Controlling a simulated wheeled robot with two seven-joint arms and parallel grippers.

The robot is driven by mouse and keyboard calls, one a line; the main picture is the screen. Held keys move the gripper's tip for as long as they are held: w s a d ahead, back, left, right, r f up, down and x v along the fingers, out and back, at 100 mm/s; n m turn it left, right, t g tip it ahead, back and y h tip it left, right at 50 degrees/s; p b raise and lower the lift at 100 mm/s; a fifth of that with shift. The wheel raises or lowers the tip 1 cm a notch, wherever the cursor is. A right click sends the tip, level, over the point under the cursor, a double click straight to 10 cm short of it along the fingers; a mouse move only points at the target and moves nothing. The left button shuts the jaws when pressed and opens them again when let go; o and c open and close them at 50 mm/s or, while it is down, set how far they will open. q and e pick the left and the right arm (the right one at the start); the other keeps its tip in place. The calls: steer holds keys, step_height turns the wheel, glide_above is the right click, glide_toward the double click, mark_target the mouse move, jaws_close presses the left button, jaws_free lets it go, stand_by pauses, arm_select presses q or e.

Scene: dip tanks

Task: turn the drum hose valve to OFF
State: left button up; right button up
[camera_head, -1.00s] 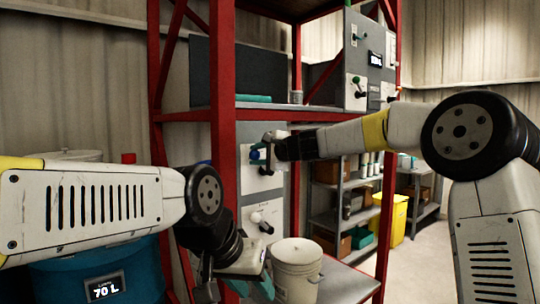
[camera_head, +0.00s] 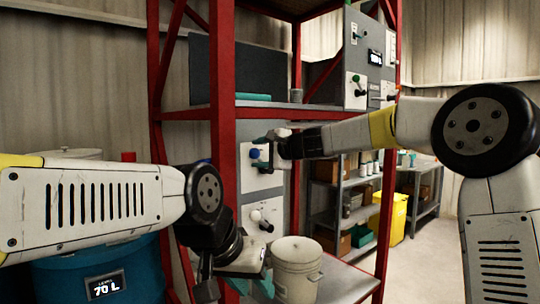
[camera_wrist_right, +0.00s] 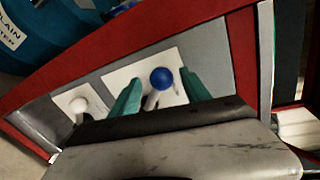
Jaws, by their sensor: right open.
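A blue-knobbed lever (camera_head: 255,154) is on a white plate on the grey panel inside the red rack. A white-knobbed lever (camera_head: 257,216) is on a plate below it. I cannot read which is the drum hose valve. My right gripper (camera_head: 265,151) is at the upper plate. In the right wrist view, my right gripper (camera_wrist_right: 160,93) is open, its teal fingers on either side of the blue-knobbed lever (camera_wrist_right: 161,79); contact cannot be told. The white-knobbed lever (camera_wrist_right: 79,105) is to the left there. My left gripper (camera_head: 264,286) is low by the bucket, its jaws unclear.
A white bucket (camera_head: 297,268) stands close to my left gripper. A blue drum (camera_head: 60,280) with a 70 L display is at lower left. The red rack post (camera_head: 223,130) stands in front of the panel's left side. Another valve panel (camera_head: 368,60) is on the upper shelf.

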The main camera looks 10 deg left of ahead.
steer(key=v, duration=0.6)
steer(key=shift+d, duration=0.2)
steer(key=shift+s, duration=0.1)
